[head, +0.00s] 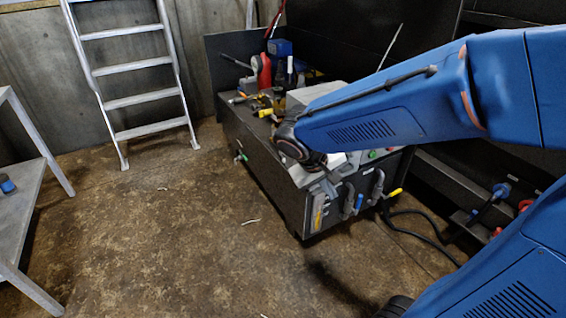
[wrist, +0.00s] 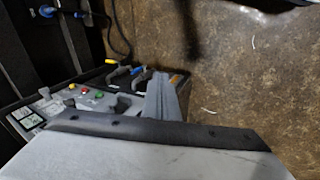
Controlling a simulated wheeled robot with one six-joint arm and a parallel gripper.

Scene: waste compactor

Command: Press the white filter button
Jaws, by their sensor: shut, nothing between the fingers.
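A grey control panel (wrist: 95,103) on the dark machine shows at the left of the wrist view, with small red, yellow and green buttons. A pale round spot (wrist: 45,92) at its far left end may be the white filter button; it is too small to be sure. My gripper (wrist: 163,80) is shut and empty, its grey fingers to the right of the panel's buttons, apart from the pale spot. In the head view, a green button (head: 372,154) shows on the panel, right of my wrist. My arm hides part of the panel.
The dark machine (head: 262,170) has handles on its front, and bottles and tools, including a red bottle (head: 264,72), on top. A black cable (head: 415,213) lies on the floor at right. A ladder (head: 130,65) leans at back left. The brown floor in front is mostly clear.

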